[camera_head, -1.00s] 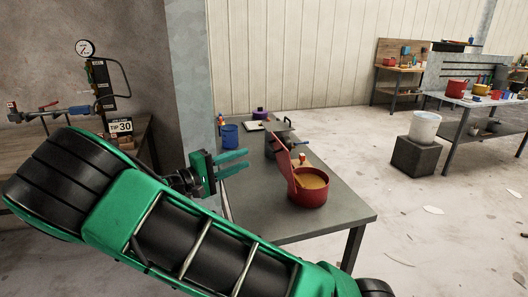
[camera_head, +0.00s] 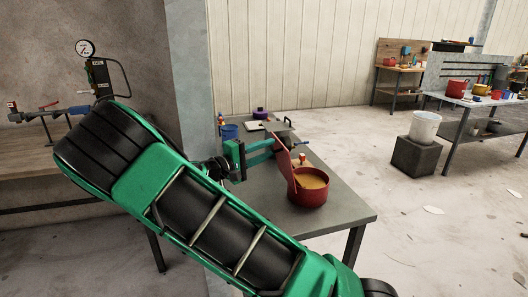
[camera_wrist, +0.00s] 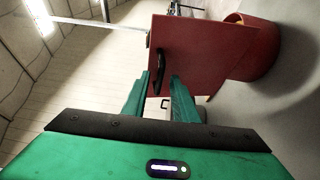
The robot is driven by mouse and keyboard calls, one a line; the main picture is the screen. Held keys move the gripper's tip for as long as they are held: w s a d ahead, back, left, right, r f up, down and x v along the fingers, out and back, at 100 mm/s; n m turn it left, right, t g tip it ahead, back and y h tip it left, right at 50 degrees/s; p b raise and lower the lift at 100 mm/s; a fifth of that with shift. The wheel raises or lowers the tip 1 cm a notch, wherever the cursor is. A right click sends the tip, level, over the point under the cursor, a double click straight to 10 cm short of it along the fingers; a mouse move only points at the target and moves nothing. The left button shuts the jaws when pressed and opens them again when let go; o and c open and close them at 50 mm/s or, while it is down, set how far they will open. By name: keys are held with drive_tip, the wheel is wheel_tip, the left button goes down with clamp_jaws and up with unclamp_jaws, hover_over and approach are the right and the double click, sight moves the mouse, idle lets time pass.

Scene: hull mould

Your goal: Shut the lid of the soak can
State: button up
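The soak can (camera_head: 309,192) is a round red pot with orange-brown contents, standing on the grey table. Its red lid (camera_head: 290,172) stands up on the can's left side, tilted, so the can is open. My gripper (camera_head: 275,149) is left of the lid, its green fingers pointing at it. In the wrist view the lid (camera_wrist: 205,48) is a flat red plate with a dark handle (camera_wrist: 158,69). My gripper (camera_wrist: 160,82) is open, with the handle in line with the gap between its fingertips. I cannot tell if they touch. The can (camera_wrist: 258,50) shows beyond the lid.
The grey table (camera_head: 345,208) also holds a blue cup (camera_head: 230,131) and a dark device (camera_head: 283,129) behind my fingers. A white bucket (camera_head: 424,126) stands on a dark block to the right. The table's front right is clear.

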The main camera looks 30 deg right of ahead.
clamp_jaws()
drive_tip(key=shift+f, duration=0.1)
idle(1.2)
